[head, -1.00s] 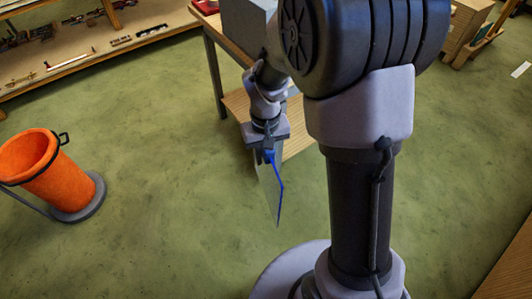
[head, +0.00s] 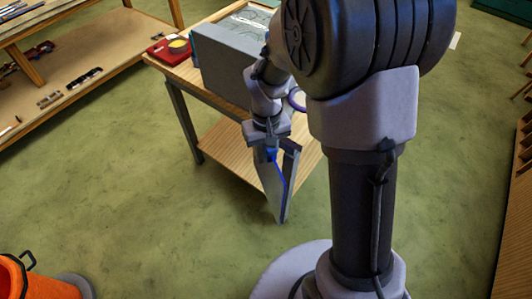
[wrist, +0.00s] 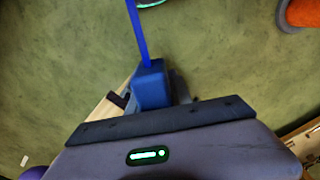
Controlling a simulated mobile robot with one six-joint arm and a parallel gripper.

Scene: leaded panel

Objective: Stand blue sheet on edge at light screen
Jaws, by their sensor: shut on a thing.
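My gripper (head: 271,150) is shut on the blue sheet, which hangs below it, tilted and seen nearly edge-on. Its bright blue edge (head: 283,182) shows in the head view, with a greyish face beside it. In the wrist view the sheet is a thin blue strip (wrist: 138,35) running up from the gripper (wrist: 152,85). The sheet is in the air in front of the wooden table (head: 185,80), apart from the floor as far as I can see. I cannot tell for sure which thing is the light screen.
A large grey box (head: 225,72) with a pale, line-marked top stands on the table, with a red item (head: 165,48) to its left. An orange bucket (head: 35,280) is at the lower left. Shelving (head: 90,60) stands at upper left. Green floor between is clear.

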